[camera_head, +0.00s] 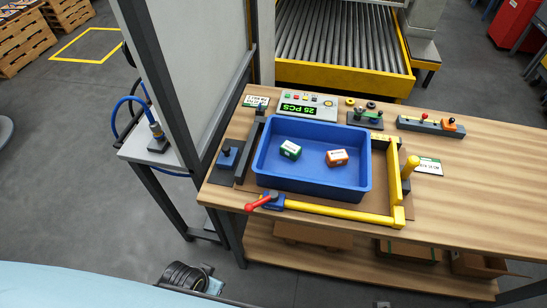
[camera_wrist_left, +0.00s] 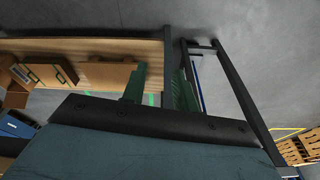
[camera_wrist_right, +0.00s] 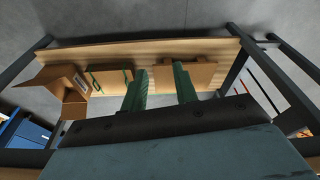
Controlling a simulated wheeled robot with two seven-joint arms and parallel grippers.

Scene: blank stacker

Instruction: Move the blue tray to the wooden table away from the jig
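The blue tray (camera_head: 363,172) stands on the wooden table (camera_head: 470,190) inside the jig (camera_head: 340,208), a frame with yellow bars at the front and right and a dark bar at the left. A green-and-white box (camera_head: 290,149) and an orange-and-white box (camera_head: 337,157) lie in the tray. My left gripper (camera_wrist_left: 158,92) is open and empty in the left wrist view. My right gripper (camera_wrist_right: 160,88) is open and empty in the right wrist view. Both wrist views show the lower shelf and floor, not the tray; neither gripper is clearly visible in the head view.
A red-handled clamp (camera_head: 262,202) sits at the jig's front left, and a yellow post (camera_head: 409,167) stands at its right. A counter display (camera_head: 303,106) and small fixtures line the back. The table's right side is clear. Cardboard boxes (camera_wrist_right: 62,88) sit on the lower shelf.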

